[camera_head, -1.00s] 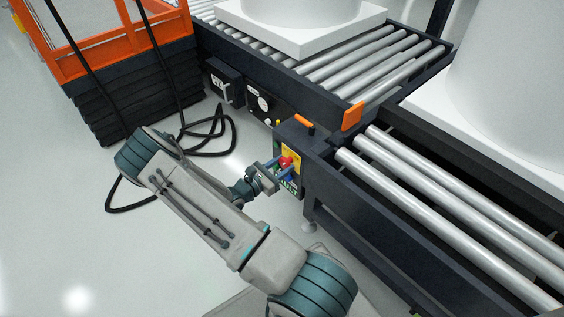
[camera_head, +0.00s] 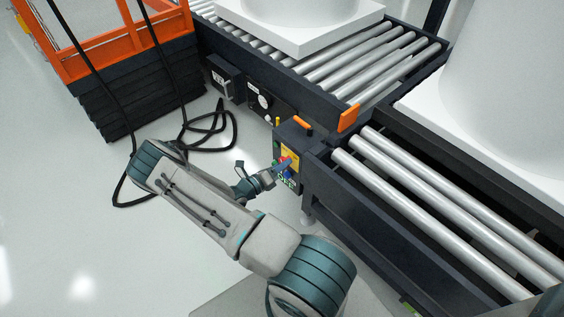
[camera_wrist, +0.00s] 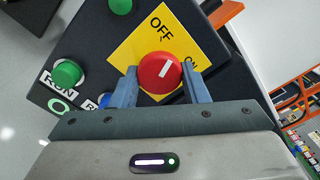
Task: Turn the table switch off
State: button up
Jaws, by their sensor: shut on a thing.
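The table switch is a round red knob (camera_wrist: 158,78) on a yellow plate (camera_wrist: 130,55) marked OFF and ON, in the wrist view. Its white mark points up and to the right, between the two words. My gripper (camera_wrist: 160,66) has one blue-grey finger on each side of the knob and is shut on it. In the head view my gripper (camera_head: 280,167) reaches the dark control box (camera_head: 287,133) at the conveyor's corner and partly hides the knob.
Green buttons (camera_wrist: 68,73) sit beside the yellow plate, one labelled RUN. A blue button is partly hidden by my gripper. The roller conveyor (camera_head: 410,215) stands right of the box. A black cable (camera_head: 205,148) lies on the floor near the orange lift (camera_head: 110,45).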

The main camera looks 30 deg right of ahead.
jog(key=n+p, duration=0.1)
jog(key=n, duration=0.3)
jog(key=shift+a+n, duration=0.1)
jog(key=shift+n, duration=0.3)
dwell(0.4)
jog(key=o, duration=1)
jog(key=a, duration=0.4)
jog(key=s+a+p, duration=0.1)
jog(key=a, duration=0.4)
jog(key=s+a+p, duration=0.1)
jog(key=a, duration=0.3)
jog(key=shift+a, duration=0.35)
jog(key=shift+r, duration=0.1)
